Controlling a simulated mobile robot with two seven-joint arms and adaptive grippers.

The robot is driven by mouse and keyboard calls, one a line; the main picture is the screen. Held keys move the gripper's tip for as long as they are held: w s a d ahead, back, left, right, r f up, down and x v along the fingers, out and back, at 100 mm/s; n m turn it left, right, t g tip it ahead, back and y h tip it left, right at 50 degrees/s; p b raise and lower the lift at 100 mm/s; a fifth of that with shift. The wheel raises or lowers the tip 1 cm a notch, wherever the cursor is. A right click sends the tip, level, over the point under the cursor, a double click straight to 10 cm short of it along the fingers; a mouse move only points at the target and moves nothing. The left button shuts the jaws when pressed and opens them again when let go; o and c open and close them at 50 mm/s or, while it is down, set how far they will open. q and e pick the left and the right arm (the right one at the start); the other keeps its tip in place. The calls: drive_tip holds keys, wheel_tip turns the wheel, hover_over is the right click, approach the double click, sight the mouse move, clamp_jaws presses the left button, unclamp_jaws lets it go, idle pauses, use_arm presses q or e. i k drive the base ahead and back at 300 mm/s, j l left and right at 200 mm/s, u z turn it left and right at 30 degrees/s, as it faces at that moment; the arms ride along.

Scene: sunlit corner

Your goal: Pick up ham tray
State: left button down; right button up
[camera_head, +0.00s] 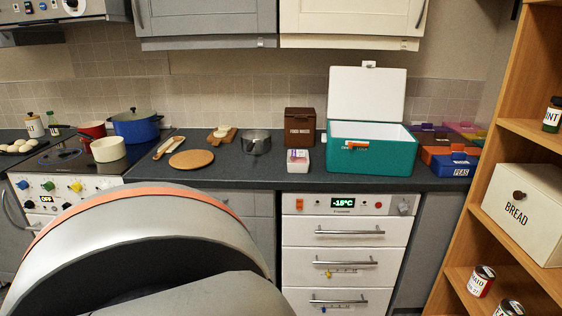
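A small white tray with a reddish label (298,160) sits on the dark counter, in front of a brown box and left of the open teal cool box. It looks like the ham tray, but its label is too small to read. Neither of my grippers shows in this view. A large grey and orange rounded part, likely my own arm, fills the lower left and hides the cabinet fronts there.
The teal cool box (372,158) stands with its lid up. The brown food waste box (300,127), a metal pot (256,142) and a round board (191,159) are nearby. Colored bins (453,165) stand right. A wooden shelf (497,225) bounds the right side.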

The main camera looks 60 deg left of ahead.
sight(297, 162)
drive_tip(key=u, duration=1.9)
